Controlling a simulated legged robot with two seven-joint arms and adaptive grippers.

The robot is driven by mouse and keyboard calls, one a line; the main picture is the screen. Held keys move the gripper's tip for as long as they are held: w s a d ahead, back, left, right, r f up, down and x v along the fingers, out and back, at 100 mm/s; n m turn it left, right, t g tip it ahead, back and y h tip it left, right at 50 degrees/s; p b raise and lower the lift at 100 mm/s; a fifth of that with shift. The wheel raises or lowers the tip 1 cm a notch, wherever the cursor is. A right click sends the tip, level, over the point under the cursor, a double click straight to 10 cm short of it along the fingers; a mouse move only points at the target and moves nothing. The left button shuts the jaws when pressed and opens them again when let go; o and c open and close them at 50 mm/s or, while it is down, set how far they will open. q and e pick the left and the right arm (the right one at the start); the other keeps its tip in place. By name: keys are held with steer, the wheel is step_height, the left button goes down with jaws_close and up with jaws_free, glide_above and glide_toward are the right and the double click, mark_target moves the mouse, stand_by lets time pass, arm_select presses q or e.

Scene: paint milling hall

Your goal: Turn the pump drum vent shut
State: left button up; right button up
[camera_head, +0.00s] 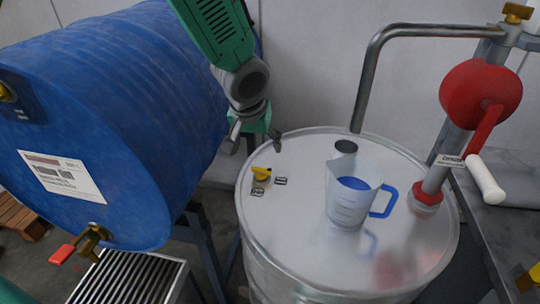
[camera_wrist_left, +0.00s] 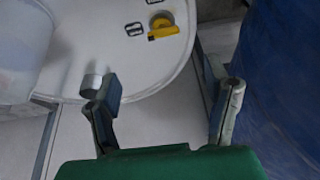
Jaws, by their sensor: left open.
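The pump drum (camera_head: 310,265) is a silver metal drum with a flat lid. Its vent is a small yellow handle (camera_head: 262,174) near the lid's left edge, with two small dark labels beside it, too small to read. In the left wrist view the yellow vent handle (camera_wrist_left: 162,27) shows at the top, beyond the fingertips. My left gripper (camera_head: 256,137) is open and empty, behind the vent at the drum's far left rim, apart from the handle. In the left wrist view its two spread fingers (camera_wrist_left: 156,80) have nothing between them.
A translucent jug (camera_head: 348,205) with a blue handle stands on the lid. A red crank pump (camera_head: 480,93) rises at the right. A large blue drum (camera_head: 130,105) lies close on the left, beside my left arm. A grey bench (camera_head: 505,225) stands at the right.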

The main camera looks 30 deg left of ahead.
mark_target(262, 168)
arm_select(q)
steer(key=x, duration=1.2)
steer(key=shift+w+a+f+b, duration=0.2)
steer(key=shift+w+f+b, duration=0.1)
steer(key=shift+b, duration=0.05)
steer(key=shift+w+a+f, duration=0.15)
steer(key=shift+a+f, duration=0.05)
steer(key=shift+f, duration=0.15)
steer(key=c, duration=1.2)
